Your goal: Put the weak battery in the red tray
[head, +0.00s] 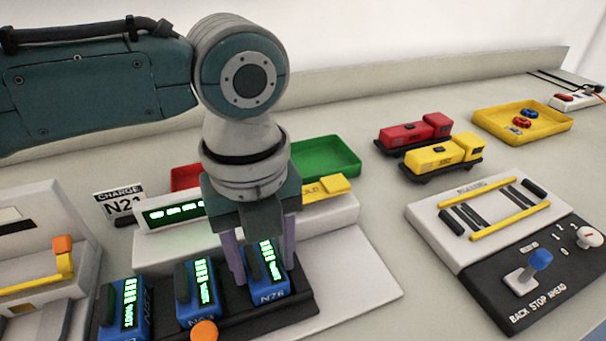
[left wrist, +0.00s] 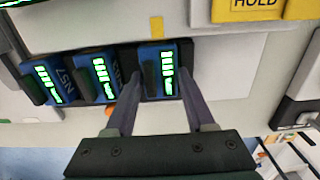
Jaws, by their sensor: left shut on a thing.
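Three blue batteries with green lit bars stand in a black rack (head: 303,304): a left one (head: 124,312), a middle one (head: 197,295) and a right one marked N76 (head: 270,290). My left gripper (head: 264,270) points down and is shut on the right battery, which still sits in the rack. The left wrist view shows this battery (left wrist: 167,85) between the two fingers. The red tray (head: 185,176) lies behind the charger, partly hidden by my left arm. My right gripper is not in view.
A white charger (head: 160,238) with a green display and a yellow HOLD part (head: 326,188) stands behind the rack. A green tray (head: 325,158) is beside the red one. A control panel (head: 500,240), toy locomotives (head: 432,155) and a yellow tray (head: 522,124) are at right.

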